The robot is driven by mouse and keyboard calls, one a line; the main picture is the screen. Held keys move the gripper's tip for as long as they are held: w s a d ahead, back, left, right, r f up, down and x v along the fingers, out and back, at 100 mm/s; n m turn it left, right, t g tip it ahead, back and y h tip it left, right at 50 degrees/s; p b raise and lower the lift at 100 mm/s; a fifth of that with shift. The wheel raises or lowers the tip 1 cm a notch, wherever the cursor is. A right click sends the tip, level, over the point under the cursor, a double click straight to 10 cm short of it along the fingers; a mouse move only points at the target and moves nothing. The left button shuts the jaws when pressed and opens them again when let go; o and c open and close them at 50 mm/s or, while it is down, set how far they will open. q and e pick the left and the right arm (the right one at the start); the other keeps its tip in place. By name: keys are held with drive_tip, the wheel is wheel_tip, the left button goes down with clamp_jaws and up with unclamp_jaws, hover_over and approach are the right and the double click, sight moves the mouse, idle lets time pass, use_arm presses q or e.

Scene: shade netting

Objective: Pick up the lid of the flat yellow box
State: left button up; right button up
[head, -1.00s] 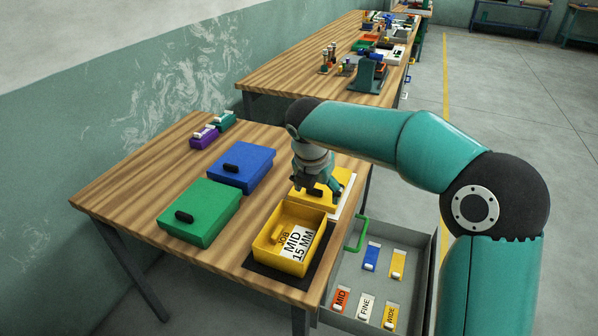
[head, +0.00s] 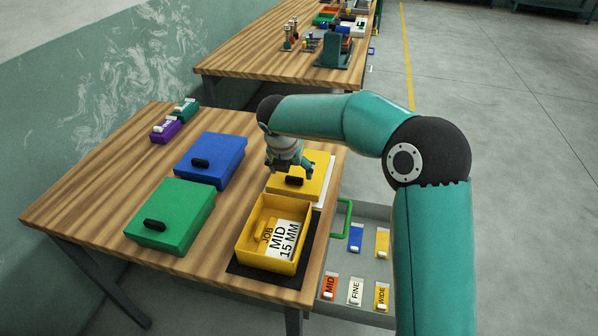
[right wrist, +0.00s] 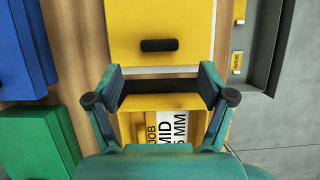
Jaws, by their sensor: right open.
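The yellow lid (head: 316,186) lies flat on a white sheet behind the open yellow box (head: 240,248). Its black handle (head: 294,181) stands on top, and both show in the right wrist view, lid (right wrist: 188,20) and handle (right wrist: 159,45). A card reading "JOB MID 15 MM" (head: 284,240) is in the box. My right gripper (head: 290,169) is open and empty above the lid. In the right wrist view its fingertips (right wrist: 160,80) are spread wide, with the handle beyond them in the picture and not between them. My left gripper is not in view.
A green box (head: 180,205) and a blue box (head: 218,155), both with black handles, stand to the left. The yellow box sits on a dark mat (head: 262,276). An open grey drawer (head: 338,298) with several cards is at right. Purple (head: 160,133) and teal items sit at the back.

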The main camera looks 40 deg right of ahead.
sight(294, 180)
drive_tip(key=x, duration=0.5)
drive_tip(key=shift+w+d+f, duration=0.1)
drive_tip(key=shift+f, duration=0.25)
drive_tip(key=c, duration=1.4)
drive_tip(key=shift+o, duration=0.2)
drive_tip(key=shift+r, duration=0.1)
